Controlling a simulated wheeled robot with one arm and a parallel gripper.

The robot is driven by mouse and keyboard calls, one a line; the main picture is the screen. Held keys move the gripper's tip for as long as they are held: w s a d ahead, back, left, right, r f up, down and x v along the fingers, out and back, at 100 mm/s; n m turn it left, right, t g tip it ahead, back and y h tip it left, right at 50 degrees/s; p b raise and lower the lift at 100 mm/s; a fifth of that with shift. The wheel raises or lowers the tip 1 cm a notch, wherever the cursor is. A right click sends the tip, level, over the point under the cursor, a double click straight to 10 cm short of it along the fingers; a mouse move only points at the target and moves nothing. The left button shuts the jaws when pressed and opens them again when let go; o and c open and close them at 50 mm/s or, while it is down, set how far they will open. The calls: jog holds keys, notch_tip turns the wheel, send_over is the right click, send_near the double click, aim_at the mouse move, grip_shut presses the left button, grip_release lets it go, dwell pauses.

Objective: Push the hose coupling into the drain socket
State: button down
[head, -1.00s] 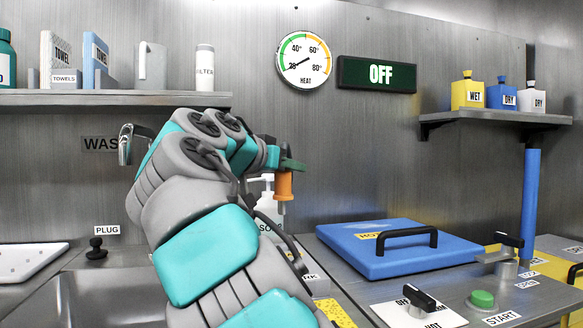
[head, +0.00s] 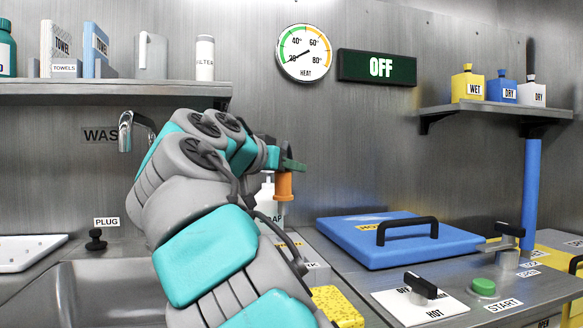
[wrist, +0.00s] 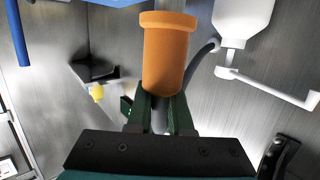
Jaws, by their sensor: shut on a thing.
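My gripper (head: 290,164) is shut on an orange hose coupling (head: 284,187), which hangs below the green fingers in the head view. In the wrist view my gripper (wrist: 160,112) also holds the orange coupling (wrist: 168,55), whose wider rim is at the top of the picture. A grey hose (wrist: 203,58) shows behind the coupling. The coupling is in the air, in front of the back wall and near the white soap bottle (head: 267,207). I cannot make out the drain socket in either view.
A blue lid (head: 345,238) with a black handle lies on the counter at the right, beside a control knob (head: 420,285) and a green START button (head: 483,288). A yellow sponge (head: 337,306) lies nearer. A sink (head: 105,295) and plug (head: 96,239) are at the left.

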aim_at(280, 204)
jog(key=shift+f+b, duration=2.6)
jog(key=shift+f, duration=0.25)
jog(key=shift+f, duration=1)
jog(key=shift+f, duration=0.1)
jog(key=c, duration=0.7)
grip_release()
jog(key=shift+c, duration=0.2)
jog(key=v, duration=0.8)
jog(key=shift+f, duration=0.1)
